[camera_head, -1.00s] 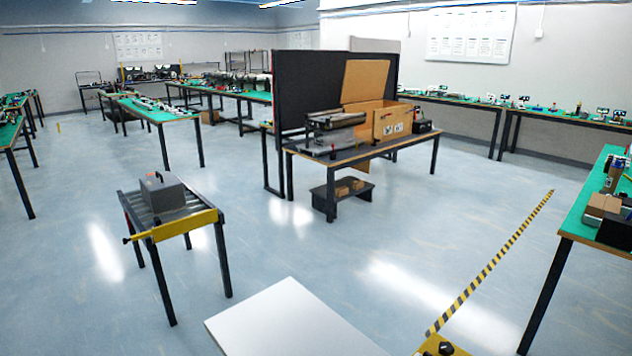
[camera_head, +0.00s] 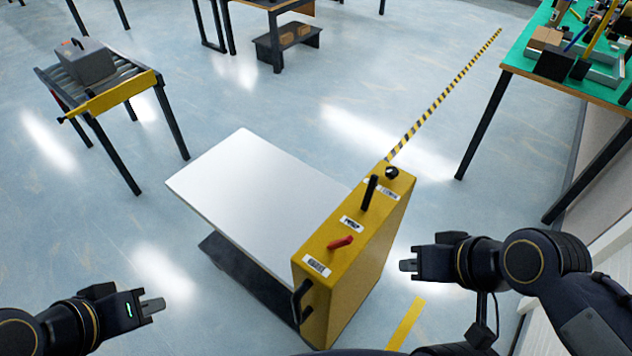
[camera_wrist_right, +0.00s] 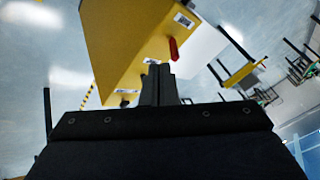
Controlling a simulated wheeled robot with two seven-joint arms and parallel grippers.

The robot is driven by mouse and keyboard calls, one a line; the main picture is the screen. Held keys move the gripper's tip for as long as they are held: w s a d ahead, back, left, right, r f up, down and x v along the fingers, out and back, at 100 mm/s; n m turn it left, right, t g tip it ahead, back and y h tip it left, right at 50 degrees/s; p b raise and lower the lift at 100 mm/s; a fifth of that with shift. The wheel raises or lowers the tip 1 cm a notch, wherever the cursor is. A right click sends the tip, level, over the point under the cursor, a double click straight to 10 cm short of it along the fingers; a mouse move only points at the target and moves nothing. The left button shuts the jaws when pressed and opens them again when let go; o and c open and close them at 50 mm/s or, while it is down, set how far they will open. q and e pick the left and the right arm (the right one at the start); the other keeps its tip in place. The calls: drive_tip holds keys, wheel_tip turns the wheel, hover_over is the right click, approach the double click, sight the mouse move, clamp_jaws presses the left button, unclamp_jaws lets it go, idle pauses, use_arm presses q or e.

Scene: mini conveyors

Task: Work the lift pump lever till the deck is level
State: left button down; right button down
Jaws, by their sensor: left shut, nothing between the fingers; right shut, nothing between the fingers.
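The lift has a yellow housing (camera_head: 350,285) and a white deck (camera_head: 255,185) to its left. The deck looks flat; I cannot tell whether it is exactly level. On the housing top stand an upright black lever (camera_head: 370,192), a red lever (camera_head: 340,242) lying low and a black knob (camera_head: 391,172). The small labels are unreadable. My right gripper (camera_head: 408,265) is shut and empty, right of the housing and apart from it. The right wrist view shows the housing (camera_wrist_right: 120,45) and red lever (camera_wrist_right: 173,48) beyond its fingers. My left gripper (camera_head: 152,306) is shut and empty, left of the lift.
A roller stand (camera_head: 115,92) with a grey weight (camera_head: 90,62) stands at the upper left. A green-topped bench (camera_head: 540,80) with boxes stands at the upper right. A striped floor line (camera_head: 445,98) runs from the lift. Open floor lies left of the deck.

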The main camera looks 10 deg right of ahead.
drive_tip(key=w+d+f+m+g+y+b, duration=0.1)
drive_tip(key=w+d+f+m+y+b, duration=0.2)
drive_tip(key=w, duration=0.4)
drive_tip(key=w+f+m+g+y+b, duration=0.1)
drive_tip(key=w+f+y+b, duration=0.1)
drive_tip(key=w+y+b, duration=0.35)
drive_tip(key=w+d+f+m+t+y+b, duration=0.1)
drive_tip(key=w+d+f+m+t, duration=0.1)
drive_tip(key=d, duration=0.5)
drive_tip(key=w+d+f+m+t+y+b, duration=0.1)
drive_tip(key=w+d+f+m+t+y, duration=0.1)
drive_tip(key=w+d+f+t, duration=0.3)
drive_tip(key=w+d, duration=0.2)
drive_tip(key=w, duration=0.1)
drive_tip(key=shift+w+d+f, duration=0.15)
drive_tip(key=shift+w+f, duration=0.2)
drive_tip(key=shift+w, duration=0.05)
